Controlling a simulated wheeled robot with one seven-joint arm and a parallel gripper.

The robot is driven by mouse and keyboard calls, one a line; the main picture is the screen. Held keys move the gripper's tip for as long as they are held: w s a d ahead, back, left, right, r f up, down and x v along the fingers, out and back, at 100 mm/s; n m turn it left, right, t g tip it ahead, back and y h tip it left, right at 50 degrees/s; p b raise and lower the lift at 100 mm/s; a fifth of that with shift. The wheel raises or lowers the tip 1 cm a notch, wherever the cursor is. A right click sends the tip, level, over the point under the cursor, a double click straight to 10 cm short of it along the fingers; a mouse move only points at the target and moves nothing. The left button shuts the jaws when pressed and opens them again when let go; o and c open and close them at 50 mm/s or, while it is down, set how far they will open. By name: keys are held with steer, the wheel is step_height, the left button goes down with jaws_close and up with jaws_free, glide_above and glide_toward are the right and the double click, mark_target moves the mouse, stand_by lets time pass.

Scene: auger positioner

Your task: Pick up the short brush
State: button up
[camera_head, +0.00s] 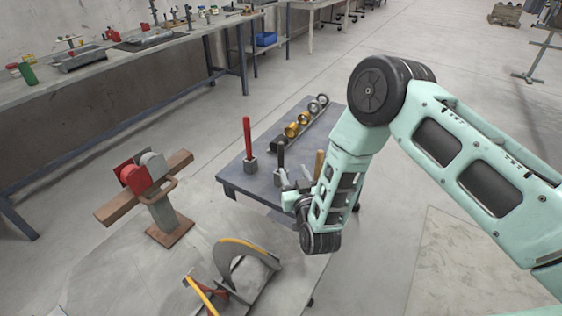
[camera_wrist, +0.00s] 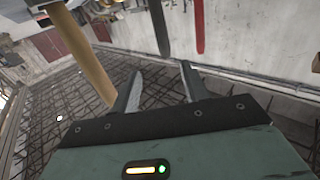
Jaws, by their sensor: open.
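Three upright handled tools stand on a small grey table (camera_head: 235,172). One has a tall red handle (camera_head: 247,132), one a black handle (camera_head: 280,156) and one a tan wooden handle (camera_head: 320,162). I cannot tell which is the short brush, as no bristles are clear. In the wrist view the tan handle (camera_wrist: 85,55) is at the left, the black handle (camera_wrist: 159,28) in the middle and the red handle (camera_wrist: 199,25) at the right. My gripper (camera_head: 295,176) is open and empty among them. In the wrist view its fingertips (camera_wrist: 161,69) lie just below the black handle's end.
Several rings and yellow parts (camera_head: 292,130) lie in a row along the table's far part. A red and grey device (camera_head: 143,170) on a wooden stand is at the left. A curved metal piece (camera_head: 246,256) is in front. A long workbench (camera_head: 110,70) lines the wall.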

mark_target(282, 150)
steer(key=w+a+p, duration=0.1)
steer(key=w, duration=0.2)
steer(key=w+a+p, duration=0.1)
steer(key=w, duration=0.3)
steer(key=w+a+p, duration=0.1)
steer(key=w, duration=0.2)
steer(key=shift+w+r, duration=0.25)
steer(key=shift+w, duration=0.1)
steer(key=shift+w+a+f, duration=0.1)
steer(key=shift+w, duration=0.55)
steer(key=shift+c, duration=0.4)
jaws_close()
